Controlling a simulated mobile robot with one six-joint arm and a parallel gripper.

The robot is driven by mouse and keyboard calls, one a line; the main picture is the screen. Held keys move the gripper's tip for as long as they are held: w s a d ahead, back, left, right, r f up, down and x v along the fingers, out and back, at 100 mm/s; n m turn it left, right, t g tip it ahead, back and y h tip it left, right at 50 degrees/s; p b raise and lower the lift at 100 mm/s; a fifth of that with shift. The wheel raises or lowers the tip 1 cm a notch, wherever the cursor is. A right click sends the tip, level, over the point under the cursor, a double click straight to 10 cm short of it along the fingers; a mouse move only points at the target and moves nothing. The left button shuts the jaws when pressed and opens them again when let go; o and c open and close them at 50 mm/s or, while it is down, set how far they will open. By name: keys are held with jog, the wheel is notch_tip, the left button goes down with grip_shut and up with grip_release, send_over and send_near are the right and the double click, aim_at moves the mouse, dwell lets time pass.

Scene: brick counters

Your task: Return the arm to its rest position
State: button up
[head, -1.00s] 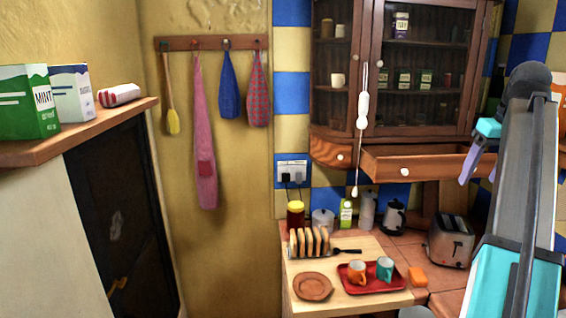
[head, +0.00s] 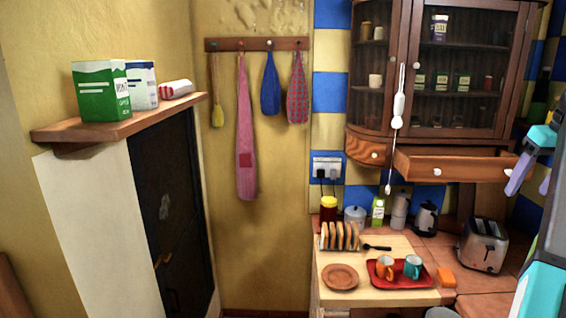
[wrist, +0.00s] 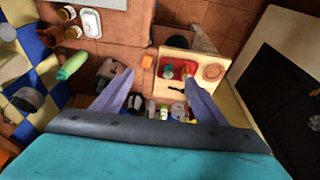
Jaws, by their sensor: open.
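My gripper (head: 531,181) is raised at the right edge of the head view, in front of the cabinet side. Its two pale purple fingers are spread and hold nothing. In the wrist view my gripper (wrist: 157,97) is open, with its fingers on either side and the counter far below between them. The teal arm link runs down the right edge of the head view, and much of the arm is cut off by the frame. The gripper touches nothing that I can see.
A wooden cabinet (head: 463,75) with an open drawer (head: 465,168) is near the gripper in the head view. Below are a toaster (head: 483,245), a red tray (head: 400,282) with two cups, and a toast rack (head: 340,238). A shelf (head: 80,134) juts out at left.

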jog(key=w+a+f+n+g+y+b, duration=0.1)
jog(key=w+a+f, duration=0.3)
jog(key=f, duration=0.4)
jog(key=w+a+f+n+g+y, duration=0.1)
jog(key=w+a+f, duration=0.25)
jog(key=f, duration=0.45)
jog(key=w+a+f+g+y+b, duration=0.1)
jog(key=w+a+f, duration=0.25)
jog(key=f, duration=0.45)
jog(key=a+f+n+g+b, duration=0.1)
jog(key=a+f, duration=0.5)
jog(key=f, duration=0.4)
jog(key=a+f+g+b, duration=0.1)
jog(key=a+f+g, duration=0.1)
jog(key=a+f, duration=0.5)
jog(key=a+f+n+g+b, duration=0.1)
jog(key=a+f, duration=0.3)
jog(key=f, duration=0.8)
jog(key=s+a+f+g+b, duration=0.1)
jog(key=s+a+f, duration=0.65)
jog(key=f, duration=0.45)
jog(key=s+a+f+g+b, duration=0.1)
jog(key=s+a+f+g, duration=0.1)
jog(key=s+a+f, duration=0.8)
jog(key=s+f+m+t+h+b, duration=0.1)
jog(key=s+f+m+h, duration=0.1)
jog(key=s+f, duration=1.4)
jog(key=shift+s+a+m+h, duration=0.3)
jog(key=shift+s+a+m, duration=0.15)
jog(key=shift+s, duration=0.3)
